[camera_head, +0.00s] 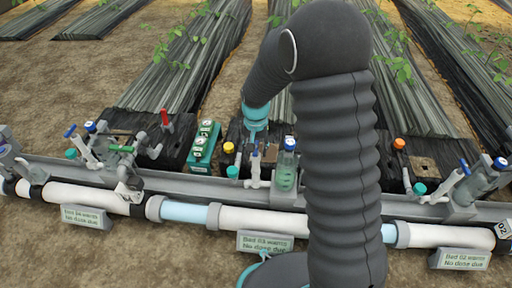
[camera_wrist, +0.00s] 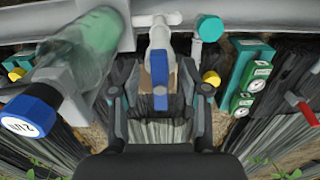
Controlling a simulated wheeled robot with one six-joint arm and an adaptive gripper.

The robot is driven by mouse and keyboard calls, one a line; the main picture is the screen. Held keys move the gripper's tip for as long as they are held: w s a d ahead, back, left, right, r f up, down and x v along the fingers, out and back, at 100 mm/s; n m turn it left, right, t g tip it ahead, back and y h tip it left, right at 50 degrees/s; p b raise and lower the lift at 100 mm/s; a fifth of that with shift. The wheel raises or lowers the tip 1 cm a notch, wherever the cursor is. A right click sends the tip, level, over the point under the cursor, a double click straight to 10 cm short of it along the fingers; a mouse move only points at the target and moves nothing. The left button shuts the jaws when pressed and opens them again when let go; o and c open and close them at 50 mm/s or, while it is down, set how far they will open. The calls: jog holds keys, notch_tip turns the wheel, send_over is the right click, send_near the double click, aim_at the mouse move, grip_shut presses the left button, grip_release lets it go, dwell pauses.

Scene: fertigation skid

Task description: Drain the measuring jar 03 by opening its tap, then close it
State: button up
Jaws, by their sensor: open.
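The measuring jar (camera_head: 285,172) is clear with a blue cap and green liquid in its lower part. It stands behind the "Bed 03" sign, and is large at the left of the wrist view (camera_wrist: 75,65). Next to it is a white tap (camera_head: 255,174) with a blue handle, which shows upright in the wrist view (camera_wrist: 160,82). My gripper (camera_wrist: 162,95) is open, with one dark finger on each side of the blue handle. I cannot tell whether either finger touches it. In the head view my gripper (camera_head: 256,128) is just above the tap, partly hidden.
A green gauge box (camera_head: 203,148) and a yellow knob (camera_head: 229,147) stand left of the tap. A teal cap (camera_wrist: 210,28) is close beside it. Similar jars and valves stand along the grey rail at far left and right. My arm hides the rail right of the jar.

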grip_shut()
jog(key=n, duration=0.5)
jog(key=shift+p, duration=0.3)
jog(key=n, duration=0.9)
jog(key=shift+n+p, duration=0.3)
jog(key=shift+p, duration=0.1)
jog(key=n, duration=0.4)
jog(key=shift+n, duration=0.4)
